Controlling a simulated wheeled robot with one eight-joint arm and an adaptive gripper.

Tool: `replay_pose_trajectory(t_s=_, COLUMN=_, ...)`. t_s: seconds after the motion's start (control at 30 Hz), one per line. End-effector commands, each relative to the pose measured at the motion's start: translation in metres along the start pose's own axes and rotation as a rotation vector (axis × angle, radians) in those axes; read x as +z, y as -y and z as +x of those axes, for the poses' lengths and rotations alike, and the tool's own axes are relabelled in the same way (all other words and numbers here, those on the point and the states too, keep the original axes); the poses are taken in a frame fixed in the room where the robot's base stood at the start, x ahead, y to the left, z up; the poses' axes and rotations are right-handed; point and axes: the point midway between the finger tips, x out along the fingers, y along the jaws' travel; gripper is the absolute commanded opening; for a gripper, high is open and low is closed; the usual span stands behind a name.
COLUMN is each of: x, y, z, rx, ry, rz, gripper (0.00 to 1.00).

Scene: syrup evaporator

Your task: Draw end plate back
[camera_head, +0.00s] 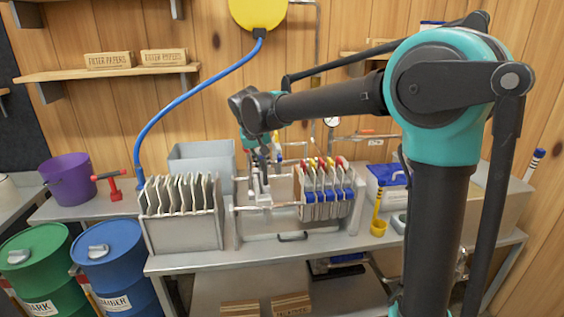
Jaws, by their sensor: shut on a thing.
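The filter press (272,222) stands on the steel bench. A pack of plates (325,183) with blue lower ends and red and yellow tops fills its right part. The pale end plate (258,191) stands upright to the left of the pack, with a gap between them. My gripper (263,168) comes down from above at the end plate and is shut on it, as far as the small view shows. The fingertips are small and partly hidden, so the exact grip point is unclear.
A rack of upright pale plates (181,206) stands just left of the press, with a grey bin (203,156) behind. A yellow dipper (378,222) and a white-and-blue box (388,182) stand to the right. A blue hose (166,102) hangs at upper left.

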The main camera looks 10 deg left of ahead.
Motion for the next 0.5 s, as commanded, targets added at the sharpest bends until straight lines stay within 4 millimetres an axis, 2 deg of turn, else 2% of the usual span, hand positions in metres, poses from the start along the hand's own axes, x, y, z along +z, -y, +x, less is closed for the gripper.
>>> replay_pose_trajectory(t_s=0.03, x=-0.002, y=0.010, z=-0.002, rx=-0.003, ry=-0.003, rz=-0.002, gripper=0.00)
replay_pose_trajectory(t_s=0.13, x=-0.002, y=0.019, z=-0.004, rx=-0.003, ry=-0.004, rz=-0.002, gripper=0.00)
replay_pose_trajectory(t_s=0.47, x=-0.002, y=0.021, z=-0.004, rx=-0.001, ry=-0.003, rz=0.001, gripper=0.00)
replay_pose_trajectory(t_s=0.5, x=-0.002, y=0.021, z=-0.004, rx=-0.001, ry=-0.003, rz=0.001, gripper=0.17)
